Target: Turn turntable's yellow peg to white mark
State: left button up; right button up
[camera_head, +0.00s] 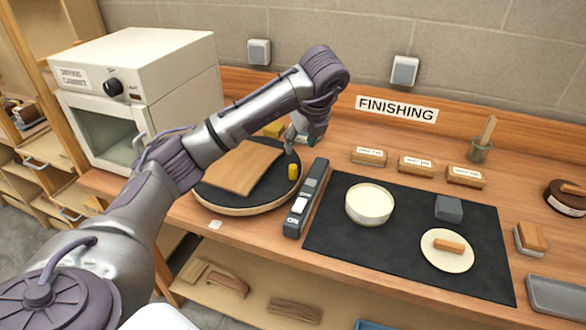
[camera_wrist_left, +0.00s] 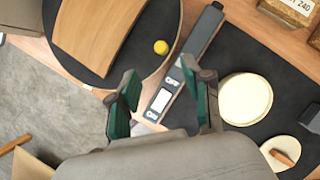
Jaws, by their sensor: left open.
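The turntable (camera_head: 268,193) is a round dark disc with a pale wooden rim on the bench. A curved wooden piece (camera_head: 240,167) lies on it. The yellow peg (camera_head: 293,171) stands near the disc's right edge; it also shows in the left wrist view (camera_wrist_left: 161,47). A small white mark (camera_head: 215,225) is on the bench by the turntable's front edge. My left gripper (camera_head: 303,138) is above the turntable's far right side, apart from the peg. In the left wrist view its green-padded fingers (camera_wrist_left: 165,88) are spread and empty, with the peg beyond them. My right gripper is not seen.
A long grey device (camera_head: 305,200) lies close to the turntable's right. Beyond it, a black mat (camera_head: 330,245) holds a bowl (camera_head: 369,203), a grey block (camera_head: 448,208) and a plate (camera_head: 447,262). A white drying cabinet (camera_head: 140,65) stands at the left. Labelled blocks (camera_head: 416,166) sit behind.

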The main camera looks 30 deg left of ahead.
aim_at(293, 166)
pick_arm(q)
jog(key=p+x, duration=0.2)
jog(key=x, duration=1)
jog(key=shift+d+f, duration=0.1)
jog(key=shift+f, duration=0.1)
grip_shut()
